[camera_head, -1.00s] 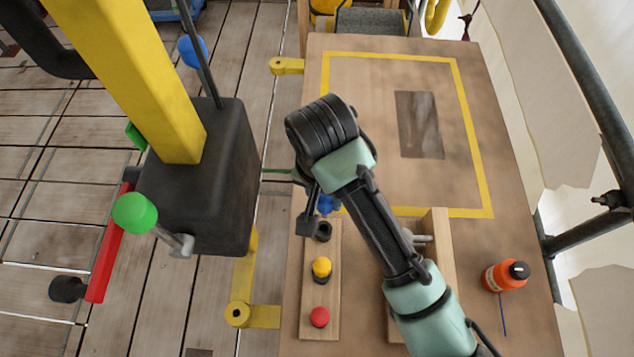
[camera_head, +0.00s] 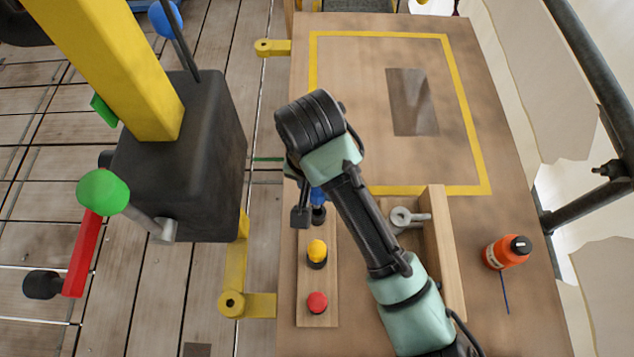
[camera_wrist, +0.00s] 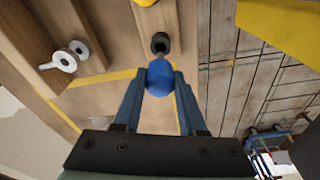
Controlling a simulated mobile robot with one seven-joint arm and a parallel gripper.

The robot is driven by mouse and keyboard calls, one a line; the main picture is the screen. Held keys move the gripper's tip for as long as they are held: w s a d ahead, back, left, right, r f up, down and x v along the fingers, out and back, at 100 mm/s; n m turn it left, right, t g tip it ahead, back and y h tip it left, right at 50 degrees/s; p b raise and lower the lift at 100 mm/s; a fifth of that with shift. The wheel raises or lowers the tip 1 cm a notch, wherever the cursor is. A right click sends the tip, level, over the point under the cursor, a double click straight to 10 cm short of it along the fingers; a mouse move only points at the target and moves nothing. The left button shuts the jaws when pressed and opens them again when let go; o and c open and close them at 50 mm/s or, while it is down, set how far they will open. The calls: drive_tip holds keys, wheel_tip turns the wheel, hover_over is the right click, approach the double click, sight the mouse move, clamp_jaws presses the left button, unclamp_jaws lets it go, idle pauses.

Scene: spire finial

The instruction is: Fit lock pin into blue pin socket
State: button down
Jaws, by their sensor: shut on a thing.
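My gripper (camera_wrist: 160,88) is shut on the blue knob of the lock pin (camera_wrist: 159,72) in the wrist view. In the head view the blue knob (camera_head: 318,194) shows only partly behind my arm. A black round collar (camera_head: 318,215) on the wooden strip is just beyond the knob; it is also in the wrist view (camera_wrist: 160,42). A grey bit of shaft seems to show between knob and collar; I cannot tell whether its tip is inside. I cannot make out a socket marked blue. A blue ball (camera_head: 165,18) shows by a dark rod at the upper left.
The wooden strip (camera_head: 305,275) also holds yellow (camera_head: 317,248) and red (camera_head: 317,301) knobs. A black block (camera_head: 185,160) with a yellow post and green knob (camera_head: 103,190) stands left.

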sight(317, 203)
drive_tip(key=shift+f+b, duration=0.35)
drive_tip(key=shift+f, duration=0.4)
drive_tip(key=shift+p, duration=0.6)
idle(1.1)
drive_tip(key=shift+f+b, duration=1.7)
drive_tip(key=shift+f, duration=0.75)
drive_tip(key=shift+c, duration=2)
unclamp_jaws()
drive_tip(key=shift+r, duration=0.1)
wheel_tip(317, 203, up, 13)
drive_tip(key=s+p, duration=0.1)
drive_tip(key=p, duration=0.7)
drive_tip(key=shift+s+a, duration=0.25)
drive_tip(key=shift+s, duration=0.05)
drive_tip(key=shift+f, duration=0.2)
